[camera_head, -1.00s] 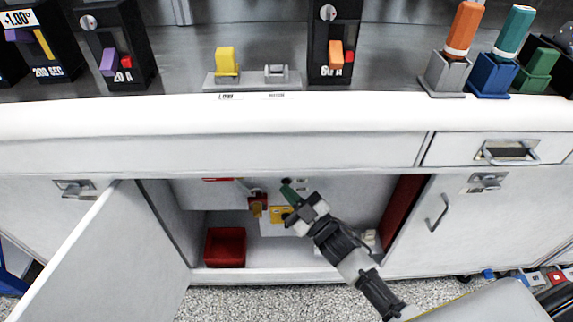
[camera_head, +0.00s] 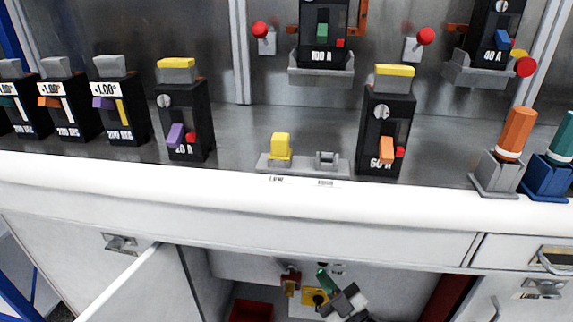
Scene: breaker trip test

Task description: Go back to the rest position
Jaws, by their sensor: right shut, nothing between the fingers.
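My right gripper (camera_head: 335,291) is low in the head view, inside the open cabinet (camera_head: 230,262) under the bench. Its fingers are shut with nothing between them. A green piece shows at its tip; I cannot tell whether it is part of the gripper or a thing behind it. A yellow plate (camera_head: 314,298) and a red and brass lock-like item (camera_head: 291,282) are just left of the gripper, on the cabinet's back. Most of my right arm is cut off by the lower edge. My left gripper is not in view.
The left cabinet door (camera_head: 118,283) stands open, jutting toward me. The white bench edge (camera_head: 240,205) runs above the gripper. Breakers, including a 60 A one (camera_head: 385,135), stand on the steel top. A red bin (camera_head: 252,311) sits inside the cabinet.

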